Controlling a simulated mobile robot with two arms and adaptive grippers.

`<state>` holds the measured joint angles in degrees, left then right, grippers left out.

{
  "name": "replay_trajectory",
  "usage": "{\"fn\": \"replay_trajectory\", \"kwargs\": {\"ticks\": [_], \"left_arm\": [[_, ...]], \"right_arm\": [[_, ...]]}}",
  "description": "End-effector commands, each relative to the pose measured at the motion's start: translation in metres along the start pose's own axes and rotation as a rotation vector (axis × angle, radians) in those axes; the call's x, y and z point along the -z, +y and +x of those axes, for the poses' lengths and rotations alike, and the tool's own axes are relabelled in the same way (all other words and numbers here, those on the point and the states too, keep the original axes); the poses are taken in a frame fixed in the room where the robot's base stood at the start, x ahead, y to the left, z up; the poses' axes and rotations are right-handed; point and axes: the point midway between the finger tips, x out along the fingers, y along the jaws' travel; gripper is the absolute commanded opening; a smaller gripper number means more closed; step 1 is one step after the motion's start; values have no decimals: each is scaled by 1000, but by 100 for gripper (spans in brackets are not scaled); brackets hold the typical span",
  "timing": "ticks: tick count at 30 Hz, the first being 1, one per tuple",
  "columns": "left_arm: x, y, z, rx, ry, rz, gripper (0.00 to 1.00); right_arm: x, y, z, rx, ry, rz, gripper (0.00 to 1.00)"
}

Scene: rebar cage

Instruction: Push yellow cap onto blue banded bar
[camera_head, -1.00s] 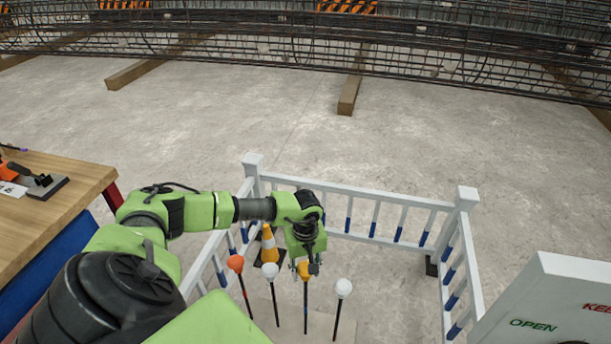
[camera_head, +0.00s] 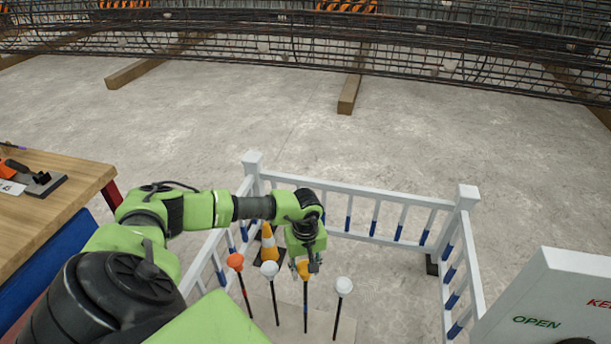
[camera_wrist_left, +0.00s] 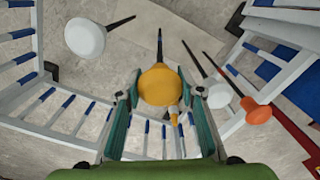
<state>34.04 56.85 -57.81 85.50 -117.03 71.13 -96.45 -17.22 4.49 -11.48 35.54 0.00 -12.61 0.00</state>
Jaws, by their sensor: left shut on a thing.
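The yellow cap (camera_head: 304,269) sits at the top of a dark upright bar (camera_head: 306,310) inside the white fence. In the left wrist view the yellow cap (camera_wrist_left: 160,85) lies between the fingers of my left gripper (camera_wrist_left: 160,100), with the dark bar running out beyond it. My left gripper (camera_head: 305,268) points down and is shut on the cap. The cap hides the bar's top, so how far the cap is seated cannot be told. A blue band on this bar is hard to make out. My right gripper is not in view.
Bars with white caps stand on both sides, left (camera_head: 270,270) and right (camera_head: 344,287). An orange-capped bar (camera_head: 236,262) is farther left. A striped cone (camera_head: 268,243) stands behind. A white fence (camera_head: 350,189) surrounds them. A wooden table (camera_head: 50,205) is at left, a white panel (camera_head: 560,300) at right.

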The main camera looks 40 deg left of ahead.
Motion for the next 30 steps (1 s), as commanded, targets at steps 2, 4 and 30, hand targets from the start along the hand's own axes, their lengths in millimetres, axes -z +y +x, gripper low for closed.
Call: {"fn": "replay_trajectory", "kwargs": {"ticks": [2, 4, 30], "left_arm": [[0, 0, 4, 0, 0, 0, 23], [0, 0, 5, 0, 0, 0, 23], [0, 0, 28, -1, 0, 0, 23]], "right_arm": [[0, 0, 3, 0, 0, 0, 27], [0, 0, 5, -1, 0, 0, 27], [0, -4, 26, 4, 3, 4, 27]]}}
